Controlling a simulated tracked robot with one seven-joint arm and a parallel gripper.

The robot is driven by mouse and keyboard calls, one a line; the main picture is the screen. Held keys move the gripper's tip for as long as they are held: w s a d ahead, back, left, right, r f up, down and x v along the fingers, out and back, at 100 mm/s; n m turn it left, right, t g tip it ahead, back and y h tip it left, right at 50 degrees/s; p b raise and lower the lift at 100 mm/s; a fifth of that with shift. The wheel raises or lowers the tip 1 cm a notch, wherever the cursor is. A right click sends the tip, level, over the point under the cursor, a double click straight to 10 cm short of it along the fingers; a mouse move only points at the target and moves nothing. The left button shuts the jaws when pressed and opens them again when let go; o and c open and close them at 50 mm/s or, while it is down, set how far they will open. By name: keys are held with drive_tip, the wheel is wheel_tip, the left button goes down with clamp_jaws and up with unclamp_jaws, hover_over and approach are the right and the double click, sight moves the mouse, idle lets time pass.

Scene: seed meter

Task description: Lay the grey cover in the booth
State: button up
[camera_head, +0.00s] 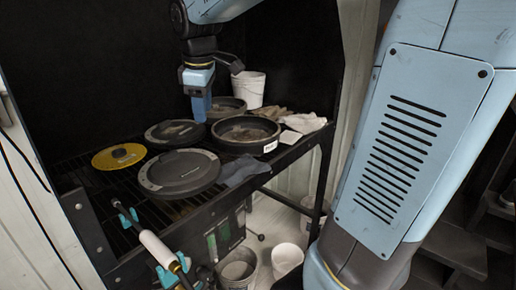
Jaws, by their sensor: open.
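Two round grey covers lie on the slatted black rack inside the dark booth (105,62). The larger grey cover (180,172) lies flat near the front edge. The smaller grey cover (174,133) lies flat behind it. I cannot tell which one the task means. My gripper (202,112) hangs pointing down above the rack, behind the smaller cover and near the round black pans. It is open and I see nothing held in it. Its fingers overlap in this view, so the gap between them is hidden.
A yellow disc (118,156) lies at left. Black pans (246,134) sit at right, with cloths (303,122) and a white bucket (250,88) beside them. A blue-grey rag (243,170) hangs at the front edge. A spray wand (160,250) and buckets (238,268) are below.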

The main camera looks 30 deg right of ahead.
drive_tip(key=s+d+f+m+t, duration=0.1)
drive_tip(key=s+d+f+m, duration=0.1)
drive_tip(key=s+m, duration=0.4)
drive_tip(key=s+d+f+m+t, duration=0.1)
drive_tip(key=s+m, duration=0.4)
drive_tip(key=s, duration=0.7)
drive_tip(key=d+f, duration=0.1)
drive_tip(key=d, duration=0.1)
drive_tip(key=shift+s+d+f+m+t, duration=0.2)
drive_tip(key=shift+d+f+m+t, duration=0.1)
drive_tip(key=shift+d+m+t, duration=0.1)
drive_tip(key=shift+s, duration=0.15)
